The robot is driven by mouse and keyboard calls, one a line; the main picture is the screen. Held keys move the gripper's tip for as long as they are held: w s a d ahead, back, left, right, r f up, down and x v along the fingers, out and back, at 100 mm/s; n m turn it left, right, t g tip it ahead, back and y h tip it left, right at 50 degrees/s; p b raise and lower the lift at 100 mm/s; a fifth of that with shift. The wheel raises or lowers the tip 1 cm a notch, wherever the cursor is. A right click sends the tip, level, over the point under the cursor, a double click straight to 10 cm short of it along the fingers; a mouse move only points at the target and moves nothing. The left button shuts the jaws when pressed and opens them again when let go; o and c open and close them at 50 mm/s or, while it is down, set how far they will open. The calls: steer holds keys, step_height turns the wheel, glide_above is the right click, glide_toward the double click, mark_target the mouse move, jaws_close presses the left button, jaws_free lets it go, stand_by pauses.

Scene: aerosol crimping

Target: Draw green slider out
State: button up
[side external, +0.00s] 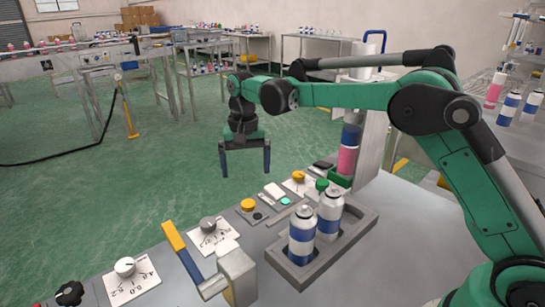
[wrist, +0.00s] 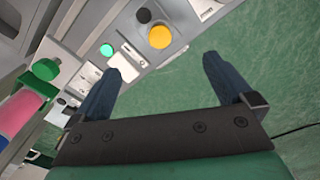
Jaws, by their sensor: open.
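A round green knob (side external: 322,185) stands by a white plate on the grey panel, just behind the cans; it shows at the left in the wrist view (wrist: 46,69). A green block (side external: 340,181) sits beneath a pink and blue column. I cannot tell for sure which green part is the slider. My gripper (side external: 245,165) is open and empty, its two blue fingers pointing down, above and behind the panel's far edge. It is apart from both green parts, to their left in the side view. In the wrist view the fingers (wrist: 167,62) frame green floor and the panel edge.
Two white and blue cans (side external: 302,235) stand in a grey tray (side external: 350,243) at the panel's front. A yellow button (side external: 248,204), a teal button (side external: 286,200), dials (side external: 125,267) and a blue and yellow lever (side external: 183,252) line the panel. Open air surrounds my gripper.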

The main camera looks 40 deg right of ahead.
steer(key=shift+d, duration=0.15)
steer(key=shift+c, duration=1.3)
steer(key=d+m, duration=0.1)
steer(key=d, duration=0.1)
steer(key=s+d+m, duration=0.1)
steer(key=d+m, duration=0.1)
steer(key=s+d+m, duration=0.1)
steer(key=d, duration=0.1)
steer(key=shift+s+d+m, duration=0.2)
steer(key=shift+d+m, duration=0.1)
steer(key=shift+d, duration=0.05)
steer(key=shift+c, duration=0.8)
steer(key=m, duration=0.7)
glide_above(323, 181)
steer(key=shift+w+a+f, duration=0.15)
steer(key=shift+a+f, duration=0.05)
step_height(323, 181, down, 4)
steer(key=shift+d+f, duration=0.1)
steer(key=shift+d, duration=0.05)
steer(key=shift+f, duration=0.65)
jaws_close()
